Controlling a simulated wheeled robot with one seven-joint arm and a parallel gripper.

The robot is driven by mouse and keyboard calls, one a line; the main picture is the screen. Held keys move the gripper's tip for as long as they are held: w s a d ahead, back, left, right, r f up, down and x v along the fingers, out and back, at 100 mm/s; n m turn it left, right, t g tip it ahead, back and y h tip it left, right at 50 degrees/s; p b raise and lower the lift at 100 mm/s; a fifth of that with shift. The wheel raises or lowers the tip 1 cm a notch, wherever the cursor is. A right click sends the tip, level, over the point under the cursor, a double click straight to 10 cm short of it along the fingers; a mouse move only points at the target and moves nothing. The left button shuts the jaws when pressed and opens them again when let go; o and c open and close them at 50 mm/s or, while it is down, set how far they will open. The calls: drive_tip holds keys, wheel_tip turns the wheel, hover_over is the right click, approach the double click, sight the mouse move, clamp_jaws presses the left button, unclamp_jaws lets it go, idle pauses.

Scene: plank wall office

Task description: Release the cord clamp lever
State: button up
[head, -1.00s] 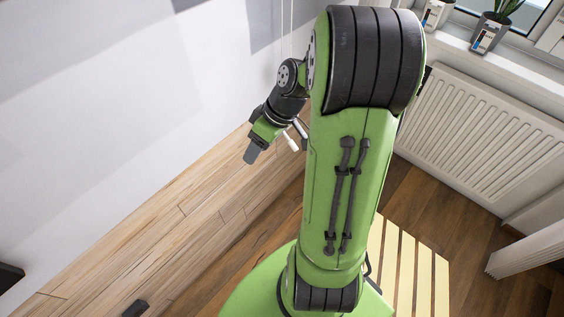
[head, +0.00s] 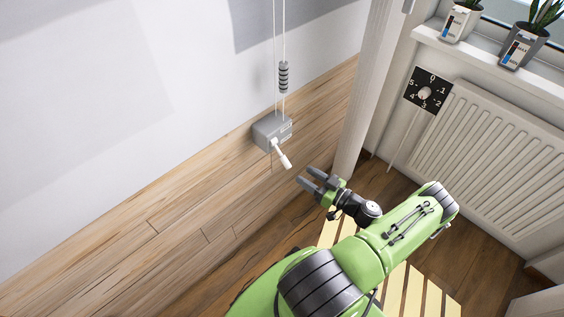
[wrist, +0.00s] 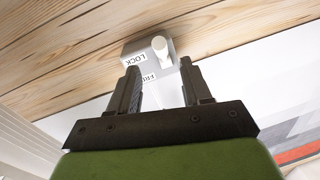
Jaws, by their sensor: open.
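The cord clamp (head: 268,131) is a small grey box on the wall, low down, with cords running up from it. Its white lever (head: 283,156) sticks out from the front and points down to the right in the head view. My gripper (head: 308,177) is open and empty, apart from the lever, to its lower right. In the wrist view the clamp (wrist: 135,47) lies just beyond my open fingers (wrist: 160,70). The lever's round white end (wrist: 160,46) shows between and beyond the fingertips. A LOCK label (wrist: 140,59) is readable; a second label beginning "FR" is partly hidden.
A ribbed dark weight (head: 283,77) hangs on the cord above the clamp. A pale post (head: 365,95) stands right of the clamp. Beyond it are a black dial plate (head: 428,92), a radiator (head: 490,150) and potted plants on a sill. The space between gripper and clamp looks clear.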

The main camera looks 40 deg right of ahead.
sight(282, 161)
drive_tip(key=w, duration=0.3)
drive_tip(key=w+a+b, duration=0.1)
drive_tip(key=w, duration=0.3)
drive_tip(key=w+b, duration=0.1)
drive_tip(key=w, duration=0.2)
drive_tip(key=shift+w+a, duration=0.35)
clamp_jaws()
